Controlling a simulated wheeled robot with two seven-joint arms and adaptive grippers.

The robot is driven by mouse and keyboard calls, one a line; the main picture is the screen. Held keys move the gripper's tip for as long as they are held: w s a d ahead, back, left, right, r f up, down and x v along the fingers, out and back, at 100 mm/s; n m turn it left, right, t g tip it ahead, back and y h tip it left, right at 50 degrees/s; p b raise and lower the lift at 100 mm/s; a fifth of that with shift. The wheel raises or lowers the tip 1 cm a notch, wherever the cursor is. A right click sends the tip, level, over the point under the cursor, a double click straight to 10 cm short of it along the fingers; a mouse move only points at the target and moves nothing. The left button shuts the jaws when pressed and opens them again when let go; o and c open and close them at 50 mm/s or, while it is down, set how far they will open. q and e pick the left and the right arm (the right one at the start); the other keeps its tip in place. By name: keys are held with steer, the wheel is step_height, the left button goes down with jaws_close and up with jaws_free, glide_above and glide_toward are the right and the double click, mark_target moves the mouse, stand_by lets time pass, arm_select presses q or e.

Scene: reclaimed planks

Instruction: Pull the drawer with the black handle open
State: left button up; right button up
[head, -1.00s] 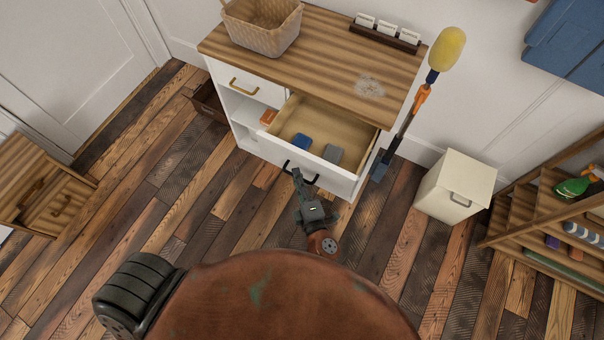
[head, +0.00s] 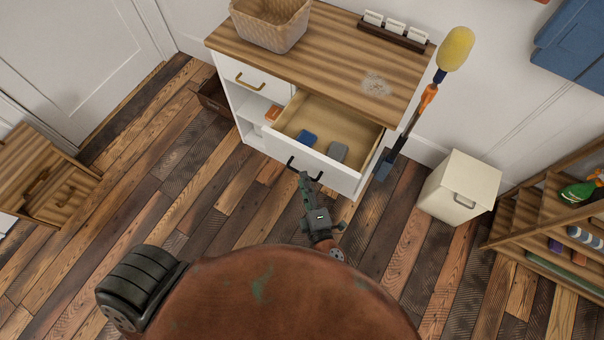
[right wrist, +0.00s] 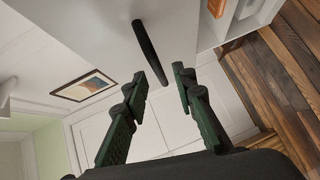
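The drawer (head: 352,127) with the black handle (head: 291,163) stands pulled out at the right of the white cabinet (head: 352,188), its inside showing. A blue item (head: 307,137) and a grey item (head: 338,151) lie in it. My right gripper (head: 304,177) is at the handle and partly covers it in the head view. In the right wrist view, the fingers of my right gripper (right wrist: 162,75) are apart, with the dark handle bar (right wrist: 148,50) just ahead, its end near the left fingertip. I cannot tell whether they touch. My left gripper is not in view.
A wicker basket (head: 270,25) and a card rack (head: 394,31) stand on the cabinet top. A yellow-headed tool (head: 428,93) leans at its right side. A white bin (head: 459,187) and wooden shelves (head: 530,215) stand further right. Plank floor before the cabinet is clear.

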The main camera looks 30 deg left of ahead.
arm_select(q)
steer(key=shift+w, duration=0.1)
arm_select(e)
steer(key=v, duration=0.8)
steer(key=shift+s+d, duration=0.1)
